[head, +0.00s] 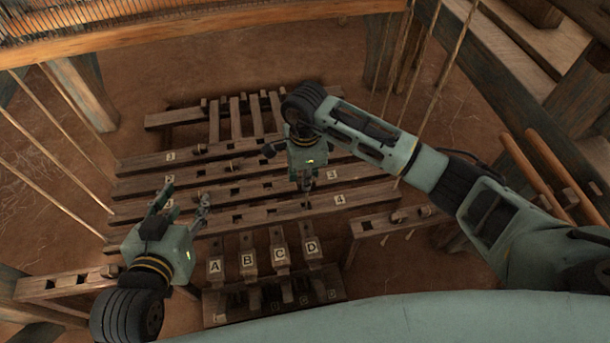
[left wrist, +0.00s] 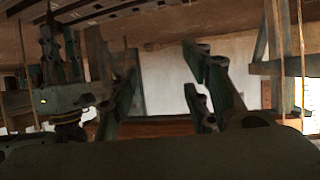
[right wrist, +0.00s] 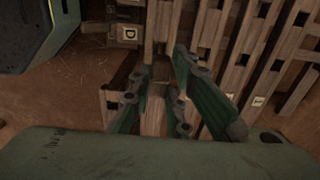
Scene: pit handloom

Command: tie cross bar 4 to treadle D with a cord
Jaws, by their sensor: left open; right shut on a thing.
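Cross bar 4 (head: 372,194) is the nearest of the long wooden bars, with its number plate near the right end. Treadle D (head: 312,263) is the rightmost lettered treadle, in front of that bar; its D plate also shows in the right wrist view (right wrist: 130,34). My right gripper (head: 306,188) points down over the bars near plates 3 and 4. It is shut on a small pale piece that looks like cord (right wrist: 182,97), largely hidden by the fingers. My left gripper (head: 182,196) is open and empty, above the bars' left part.
Treadles A (head: 216,280), B (head: 249,270) and C (head: 281,267) stand left of D. A short pegged rail (head: 372,224) lies right of D. Slanting cords (head: 432,62) hang at right and others at left. Open brown floor (head: 170,60) lies behind the bars.

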